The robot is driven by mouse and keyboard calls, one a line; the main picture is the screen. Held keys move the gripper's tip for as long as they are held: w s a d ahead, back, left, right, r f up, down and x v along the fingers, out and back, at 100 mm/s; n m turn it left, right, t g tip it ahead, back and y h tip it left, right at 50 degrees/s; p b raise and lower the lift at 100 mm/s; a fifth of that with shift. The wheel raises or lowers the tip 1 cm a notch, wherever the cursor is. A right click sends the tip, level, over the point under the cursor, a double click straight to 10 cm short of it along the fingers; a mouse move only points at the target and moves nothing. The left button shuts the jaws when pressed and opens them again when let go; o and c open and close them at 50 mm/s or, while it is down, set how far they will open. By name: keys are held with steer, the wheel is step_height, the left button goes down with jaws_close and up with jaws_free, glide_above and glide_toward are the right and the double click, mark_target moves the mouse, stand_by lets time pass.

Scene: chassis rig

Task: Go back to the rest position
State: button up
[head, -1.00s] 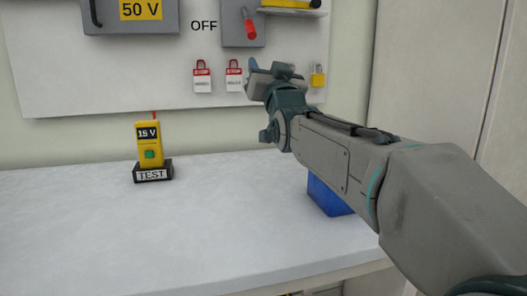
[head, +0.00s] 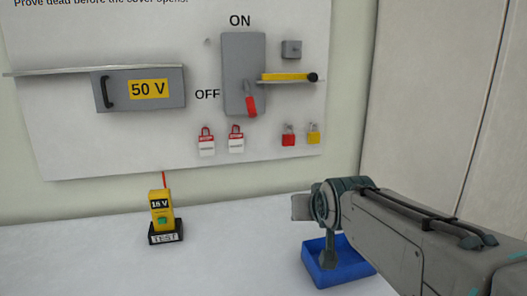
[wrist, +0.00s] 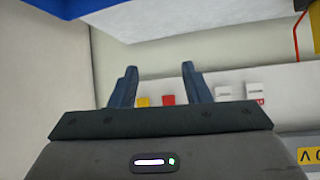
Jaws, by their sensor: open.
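My gripper (wrist: 159,76) is open, with two dark blue fingers apart and nothing held between them in the wrist view. Behind the gap, a yellow padlock and a red padlock show at a distance; this view is upside down. In the head view my arm comes in from the right, its wrist end above and beside the blue tray (head: 350,275) on the white bench (head: 90,255). The fingertips are hard to make out in the head view.
A wall panel (head: 100,145) carries a grey 50 V cover (head: 171,103), a switch with its red handle (head: 250,106) toward OFF, red tags, a red padlock (head: 288,140) and a yellow padlock (head: 313,138). A yellow tester (head: 161,212) stands in its TEST base. The bench middle is clear.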

steer(key=s+d+g+p, duration=0.2)
steer(key=s+g+p, duration=0.2)
steer(key=s, duration=0.5)
steer(key=s+d+f+g+h+p, duration=0.1)
steer(key=s+g+p, duration=0.3)
steer(key=s+p, duration=0.4)
steer(key=shift+s+d+m, duration=0.3)
steer(key=shift+s+d, duration=0.55)
steer(key=shift+s, duration=0.2)
